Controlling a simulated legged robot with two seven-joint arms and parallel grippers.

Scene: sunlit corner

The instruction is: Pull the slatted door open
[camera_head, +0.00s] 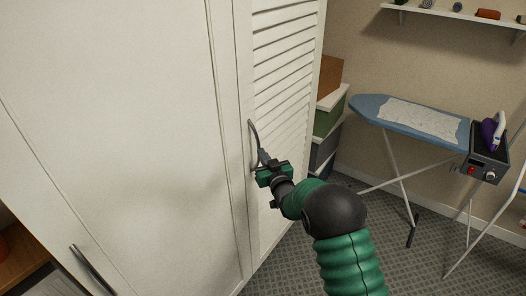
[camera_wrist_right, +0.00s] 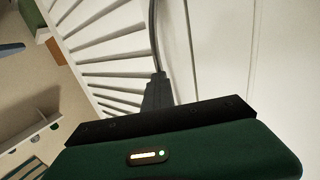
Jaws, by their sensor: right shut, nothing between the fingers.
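The white slatted door (camera_head: 280,60) stands in the middle of the head view, beside a plain white panel. Its slats also show in the right wrist view (camera_wrist_right: 100,50). A thin dark curved handle (camera_head: 252,135) sits near the door's left edge and also shows in the wrist view (camera_wrist_right: 153,35). My right gripper (camera_head: 264,158), with a green body, is at the handle's lower part. Its fingers (camera_wrist_right: 158,92) are shut with nothing held; they overlap the handle in view, and I cannot tell whether they touch it. My left gripper is out of view.
A plain white door (camera_head: 120,120) fills the left, with a dark bar handle (camera_head: 92,270) low down. Stacked boxes (camera_head: 328,115) stand behind the slatted door's right edge. An ironing board (camera_head: 365,108) stands at right. Grey patterned carpet (camera_head: 395,260) lies between.

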